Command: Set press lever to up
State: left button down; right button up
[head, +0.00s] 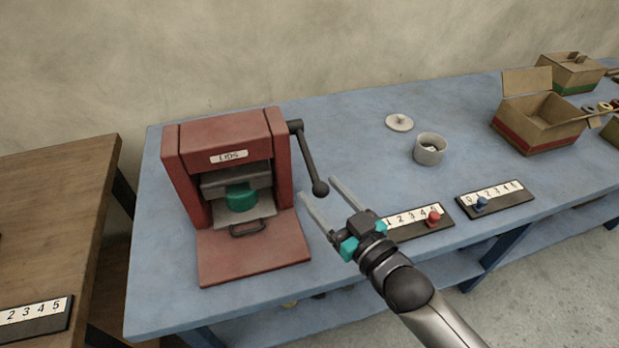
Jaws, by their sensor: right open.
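A red press (228,160) labelled "LIDS" stands on the blue table, with a teal piece (240,197) under its plate. Its dark lever (308,160) is on the press's right side and slants downward, ending in a round black knob (320,188). My right gripper (324,200) is open, its two pale fingers pointing up and left. The fingertips are close to the knob, which appears between them in the picture. I cannot tell whether they touch it. My left gripper is not in view.
Number strips with a red peg (433,218) and a blue peg (481,204) lie right of my gripper. A grey pot (430,149), its lid (399,122) and an open cardboard box (539,124) stand farther back. A wooden table (60,210) is at left.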

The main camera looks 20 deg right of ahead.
aim_at(304, 156)
jog(key=shift+x, duration=2.6)
jog(key=shift+c, duration=0.3)
grip_shut()
jog(key=shift+r, duration=0.15)
